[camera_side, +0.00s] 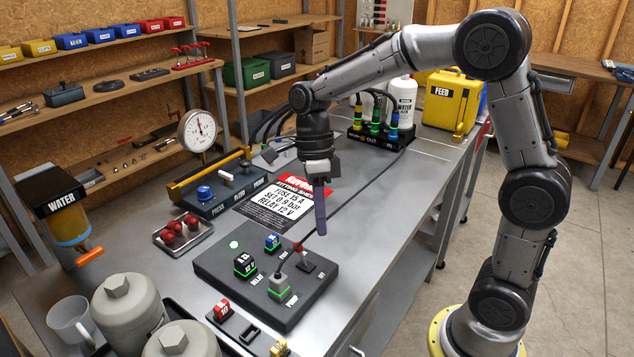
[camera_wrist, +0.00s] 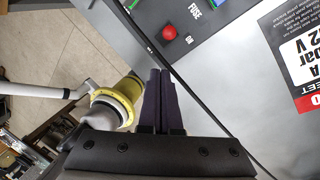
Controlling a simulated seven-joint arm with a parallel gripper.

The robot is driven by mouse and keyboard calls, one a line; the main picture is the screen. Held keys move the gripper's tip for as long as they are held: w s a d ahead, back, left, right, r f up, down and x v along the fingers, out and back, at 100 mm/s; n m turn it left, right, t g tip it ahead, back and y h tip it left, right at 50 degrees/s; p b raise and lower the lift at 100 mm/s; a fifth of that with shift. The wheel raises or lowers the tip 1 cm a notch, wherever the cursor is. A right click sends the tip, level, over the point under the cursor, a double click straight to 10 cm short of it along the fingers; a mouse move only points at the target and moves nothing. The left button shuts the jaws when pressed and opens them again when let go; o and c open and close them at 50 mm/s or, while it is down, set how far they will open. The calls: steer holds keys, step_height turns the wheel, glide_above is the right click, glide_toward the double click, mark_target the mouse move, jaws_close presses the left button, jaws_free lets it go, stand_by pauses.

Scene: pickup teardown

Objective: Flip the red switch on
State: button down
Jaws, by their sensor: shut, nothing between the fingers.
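The red switch knob (camera_side: 298,247) is a small red ball on a lever on the dark panel (camera_side: 214,266), beside the FUSE label. In the wrist view the red knob (camera_wrist: 169,33) sits near an "ON" label on the panel edge. My gripper (camera_side: 321,234) points down with its purple fingers together and empty. Its tips are just to the right of the knob in the side view, apart from it. In the wrist view the gripper tips (camera_wrist: 168,72) are below the knob, with a dark cable between. The lever's exact tilt is hard to tell.
The panel also carries a blue fuse (camera_side: 272,242), a black relay (camera_side: 245,264) and a grey pump plug (camera_side: 279,287). A black cable (camera_side: 355,187) runs across the table. A red-and-white instruction sheet (camera_side: 288,205) lies behind the panel. The table right of the gripper is clear.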

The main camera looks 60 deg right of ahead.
steer(key=d+v, duration=0.1)
steer(key=v, duration=0.9)
steer(key=shift+r, duration=0.15)
steer(key=shift+d+r, duration=0.1)
steer(key=s+a+r+n+t+h, duration=0.1)
steer(key=s+r+n+t, duration=0.15)
steer(key=s, duration=0.35)
steer(key=s+a+r+n+t, duration=0.1)
steer(key=s+r+n, duration=0.15)
steer(key=s, duration=0.35)
steer(key=s+f+n+t, duration=0.2)
steer(key=s+f+n, duration=0.1)
steer(key=n, duration=0.8)
steer(key=s+d+f+n+t+h, duration=0.1)
steer(key=s+f+n+t, duration=0.1)
steer(key=f+n, duration=0.4)
steer(key=shift+s+d+n+t, duration=0.3)
steer(key=shift+s+n, duration=0.35)
steer(key=shift+n, duration=2.05)
